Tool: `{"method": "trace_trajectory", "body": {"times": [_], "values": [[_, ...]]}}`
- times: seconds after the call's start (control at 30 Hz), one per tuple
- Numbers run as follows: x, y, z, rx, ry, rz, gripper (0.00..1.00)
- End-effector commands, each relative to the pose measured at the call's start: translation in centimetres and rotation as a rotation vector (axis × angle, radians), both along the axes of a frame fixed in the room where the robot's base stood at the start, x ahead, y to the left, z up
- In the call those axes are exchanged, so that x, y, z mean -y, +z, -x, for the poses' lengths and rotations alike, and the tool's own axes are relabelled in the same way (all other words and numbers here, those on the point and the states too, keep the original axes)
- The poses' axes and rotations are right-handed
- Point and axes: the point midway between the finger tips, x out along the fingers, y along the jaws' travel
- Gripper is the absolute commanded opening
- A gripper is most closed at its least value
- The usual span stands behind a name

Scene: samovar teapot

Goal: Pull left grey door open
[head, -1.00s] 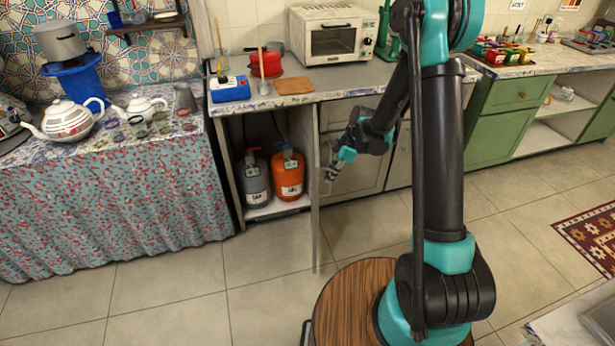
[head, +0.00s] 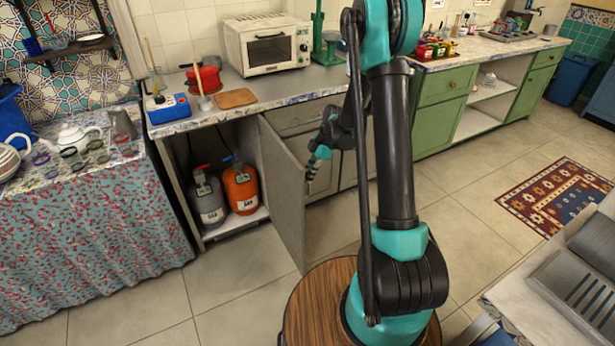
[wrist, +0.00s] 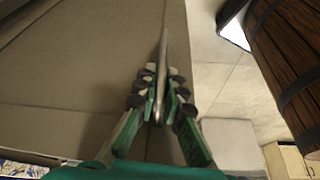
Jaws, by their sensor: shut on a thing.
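The left grey door (head: 284,190) stands open at the right side of the cabinet opening, with its inner face partly turned to the head camera. My gripper (head: 309,182) is at the door's free edge, on its right side, partly hidden there. Inside the open cabinet stand a grey gas bottle (head: 208,203) and an orange gas bottle (head: 241,189).
The counter (head: 230,108) above holds a toaster oven (head: 267,45), a red pot (head: 204,77) and a blue box (head: 167,108). A cloth-covered table (head: 90,235) with teapots and glasses stands at left. My round wooden base is close to the door's lower end. Floor is clear before the cabinet.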

Motion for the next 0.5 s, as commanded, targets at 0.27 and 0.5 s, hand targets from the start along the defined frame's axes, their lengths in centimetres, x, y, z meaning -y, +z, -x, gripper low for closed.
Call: {"method": "trace_trajectory", "body": {"times": [0.27, 0.5], "values": [[0.06, -0.02, 0.11, -0.003, 0.0, 0.003, 0.31], [0.05, 0.07, 0.05, -0.001, -0.001, 0.001, 0.31]]}}
